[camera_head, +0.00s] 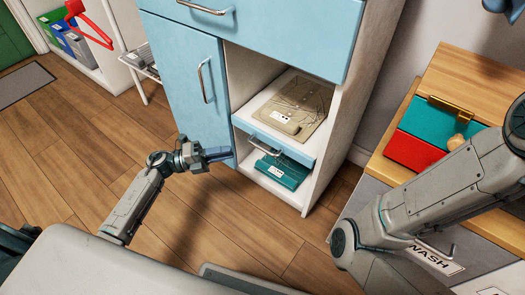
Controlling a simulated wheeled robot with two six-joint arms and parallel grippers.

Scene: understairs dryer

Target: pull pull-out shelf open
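The pull-out shelf (290,148) has a light blue front with a curved metal handle (263,149). It sits in the open bay of the blue and white cabinet and looks in or nearly in, with its front close to the cabinet's front edge. A flat tan item with a white label (290,112) lies on it. My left gripper (231,154) is left of the handle, pointing right towards it, and appears apart from it. Its fingers look close together, but their gap is unclear. My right arm crosses the right side; its gripper is out of view.
A blue cabinet door (183,80) with a vertical handle is left of the bay, and a blue drawer (270,25) is above. A teal item (283,172) lies in the bottom compartment. A wooden-topped unit (475,85) stands right. Wooden floor in front is clear.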

